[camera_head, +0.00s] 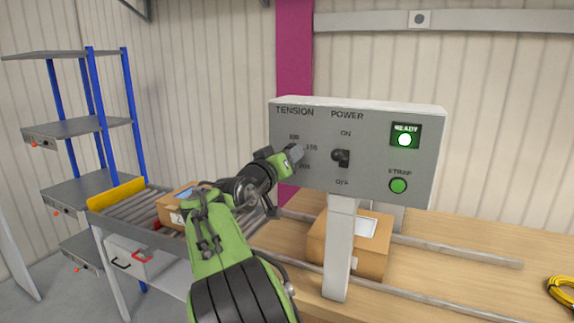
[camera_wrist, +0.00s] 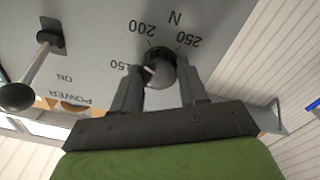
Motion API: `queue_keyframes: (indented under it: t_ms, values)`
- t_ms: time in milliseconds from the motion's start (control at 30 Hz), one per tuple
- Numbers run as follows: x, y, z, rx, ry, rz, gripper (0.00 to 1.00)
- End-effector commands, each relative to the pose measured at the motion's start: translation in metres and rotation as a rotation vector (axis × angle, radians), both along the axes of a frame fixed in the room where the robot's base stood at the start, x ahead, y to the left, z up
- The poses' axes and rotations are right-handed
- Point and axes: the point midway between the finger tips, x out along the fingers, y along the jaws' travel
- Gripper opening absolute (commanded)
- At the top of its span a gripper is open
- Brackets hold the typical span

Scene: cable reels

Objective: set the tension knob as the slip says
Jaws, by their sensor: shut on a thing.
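The tension knob (camera_wrist: 160,68) is a dark round knob on the grey control panel (camera_head: 370,125). In the wrist view, the numbers 150, 200 and 250 stand around it, upside down. A pale mark shows on the knob's side near the 150. My gripper (camera_wrist: 162,80) is shut on the knob, one finger on each side. In the head view my gripper (camera_head: 292,154) covers the knob under the word TENSION. A white paper (camera_head: 367,227) lies on the carton under the panel; its writing is too small to read, and I cannot tell if it is the slip.
The power lever (camera_head: 341,157) is right of the knob, close to my gripper. A lit READY lamp (camera_head: 405,139) and a green STRAP button (camera_head: 398,186) are farther right. A carton (camera_head: 180,207) sits on the roller conveyor (camera_head: 130,212). Yellow strap (camera_head: 562,290) lies at the bench's right.

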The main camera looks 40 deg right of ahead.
Motion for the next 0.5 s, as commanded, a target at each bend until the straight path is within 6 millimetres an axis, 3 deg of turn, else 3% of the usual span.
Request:
queue_keyframes:
  t_ms: [500]
  values:
    - [0.0002, -0.0004, -0.0035, 0.185, -0.301, -0.003, 0.12]
